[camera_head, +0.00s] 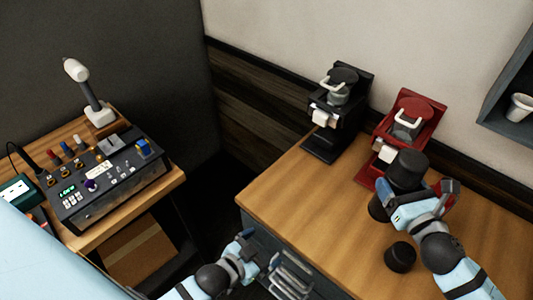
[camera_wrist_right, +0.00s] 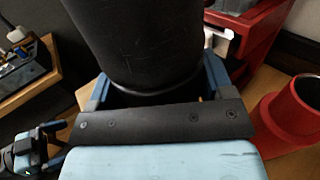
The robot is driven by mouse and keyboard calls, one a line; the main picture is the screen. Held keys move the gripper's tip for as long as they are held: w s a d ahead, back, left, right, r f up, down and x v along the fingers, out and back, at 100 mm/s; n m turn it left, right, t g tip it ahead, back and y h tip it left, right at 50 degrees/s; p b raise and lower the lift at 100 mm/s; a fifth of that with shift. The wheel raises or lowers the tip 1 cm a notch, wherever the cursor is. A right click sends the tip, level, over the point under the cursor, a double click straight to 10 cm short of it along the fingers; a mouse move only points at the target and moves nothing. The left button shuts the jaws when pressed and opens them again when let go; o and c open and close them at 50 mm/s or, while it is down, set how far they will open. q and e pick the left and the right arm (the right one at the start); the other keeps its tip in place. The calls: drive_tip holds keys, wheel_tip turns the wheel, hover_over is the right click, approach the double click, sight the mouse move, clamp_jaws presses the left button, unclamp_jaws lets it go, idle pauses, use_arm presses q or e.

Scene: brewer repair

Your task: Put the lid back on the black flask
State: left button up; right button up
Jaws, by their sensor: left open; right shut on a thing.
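My right gripper (camera_head: 418,190) is shut on the black flask (camera_head: 407,168) and holds it above the wooden counter. The flask also fills the upper middle of the right wrist view (camera_wrist_right: 140,45), between the two fingers. A dark part shows below the fingers; how far it is from the counter is hard to tell. A short black cylinder, seemingly the lid (camera_head: 400,258), stands apart on the counter in front of the right gripper. My left gripper (camera_head: 264,250) is open and empty at the counter's front edge; it also shows in the right wrist view (camera_wrist_right: 55,143).
A black brewer (camera_head: 338,110) and a red brewer (camera_head: 405,125) stand at the counter's back. A red flask (camera_wrist_right: 295,110) stands right of my right gripper in the wrist view. A control box (camera_head: 105,180) sits on the left table. The counter's left part (camera_head: 300,200) is clear.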

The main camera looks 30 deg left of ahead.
use_arm(q)
drive_tip(key=shift+n+g+y, duration=0.4)
drive_tip(key=shift+n+g, duration=0.4)
drive_tip(key=s+f, duration=0.1)
drive_tip(key=s+a+f, duration=0.1)
drive_tip(key=s+f, duration=0.1)
drive_tip(key=s, duration=0.1)
drive_tip(key=shift+a+f, duration=0.1)
drive_tip(key=shift+a, duration=0.3)
drive_tip(key=f+b, duration=0.3)
drive_tip(key=b, duration=0.1)
drive_tip(key=shift+d+f, duration=0.25)
drive_tip(key=shift+f, duration=0.1)
use_arm(e)
drive_tip(key=w+d+r+m+h, duration=0.1)
drive_tip(key=d+r+m+h, duration=0.2)
drive_tip(key=d+h, duration=0.3)
drive_tip(key=w+d+r+m+t+h, duration=0.1)
drive_tip(key=d+r+m+h, duration=0.3)
drive_tip(key=d, duration=1)
drive_tip(key=w+d+r+m+t+h, duration=0.1)
drive_tip(key=d+r+m+h, duration=0.2)
drive_tip(key=d+m+h, duration=0.3)
drive_tip(key=d+h, duration=0.3)
drive_tip(key=d, duration=0.1)
drive_tip(key=shift+w+d+r, duration=0.15)
drive_tip(key=shift+w+d, duration=0.15)
drive_tip(key=shift+w, duration=0.1)
